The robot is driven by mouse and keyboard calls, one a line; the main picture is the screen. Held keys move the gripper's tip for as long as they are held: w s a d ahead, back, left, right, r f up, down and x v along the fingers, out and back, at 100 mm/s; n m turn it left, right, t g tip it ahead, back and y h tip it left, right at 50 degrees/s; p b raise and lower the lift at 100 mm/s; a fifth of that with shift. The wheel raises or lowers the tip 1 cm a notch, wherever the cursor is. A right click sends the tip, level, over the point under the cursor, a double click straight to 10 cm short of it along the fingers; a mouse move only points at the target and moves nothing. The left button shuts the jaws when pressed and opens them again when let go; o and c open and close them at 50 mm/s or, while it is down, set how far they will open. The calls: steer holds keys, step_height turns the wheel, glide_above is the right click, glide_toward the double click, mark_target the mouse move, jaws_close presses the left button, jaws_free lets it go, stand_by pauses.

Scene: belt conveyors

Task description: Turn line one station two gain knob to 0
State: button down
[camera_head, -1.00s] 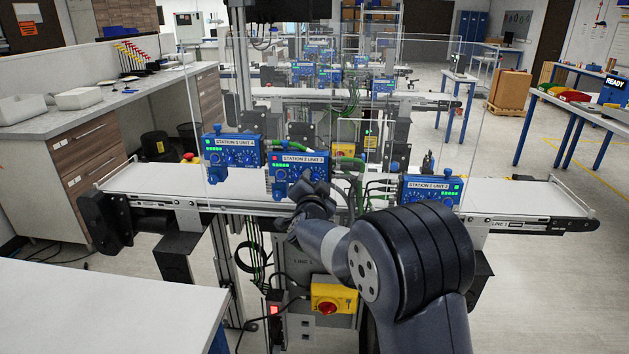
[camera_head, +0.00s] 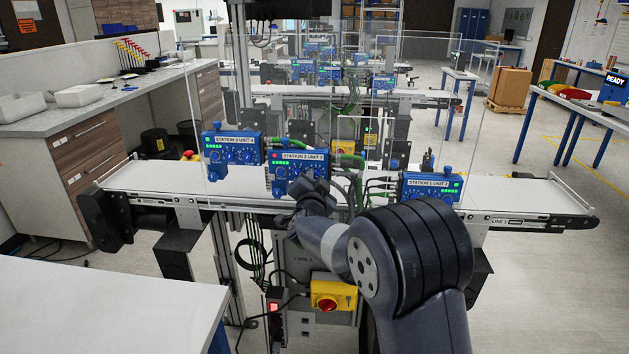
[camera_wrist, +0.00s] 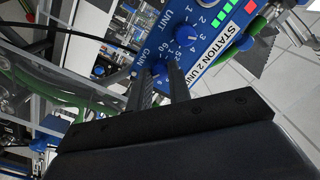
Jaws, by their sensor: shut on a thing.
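The blue station two box (camera_head: 284,168) stands in the middle of the nearest conveyor, with a red lamp and a row of small green lamps on its face. My gripper (camera_head: 318,190) is at the lower right of this face and hides part of it. In the wrist view, the box (camera_wrist: 208,48) appears tilted, with its label partly cut off. The blue gain knob (camera_wrist: 160,68) is between the fingertips of my gripper (camera_wrist: 162,74), which is shut on it. The fingers hide part of its scale, and I cannot read its setting. Another blue knob, the unit knob (camera_wrist: 187,32), is beside it.
Similar blue boxes stand left (camera_head: 232,149) and right (camera_head: 431,188) on the conveyor (camera_head: 160,180). A clear panel stands around the boxes. A yellow switch box (camera_head: 334,296) is below.

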steer(key=n+p, duration=0.3)
steer(key=n, duration=0.1)
steer(key=shift+r, duration=0.2)
steer(key=n+p, duration=0.3)
steer(key=n, duration=0.2)
steer(key=shift+f, duration=0.1)
steer(key=shift+n, duration=0.4)
stand_by(0.3)
steer(key=c, duration=1.3)
jaws_free()
